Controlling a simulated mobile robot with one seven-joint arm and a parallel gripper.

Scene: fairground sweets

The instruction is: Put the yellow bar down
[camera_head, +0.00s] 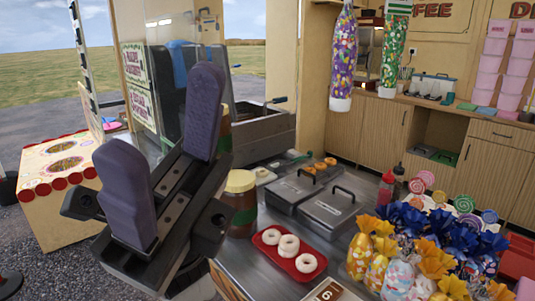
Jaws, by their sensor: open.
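My gripper (165,118) is large in the left foreground, its two dark padded fingers pointing up and spread wide apart. Nothing is visible between them. I cannot make out a yellow bar in this view. The grey metal counter (232,262) lies behind and to the right of my gripper, partly hidden by it. Yellow-topped sweet bags (366,250) stand at the lower right, but they look like tied bags, not a bar.
A red tray (270,254) with white doughnuts and a yellow-lidded jar (241,205) are just right of my gripper. Lidded metal pans (330,208) lie beyond. Red and grey bottles (388,188) and lollipops (463,204) stand right. A glass screen (160,90) rises behind the gripper.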

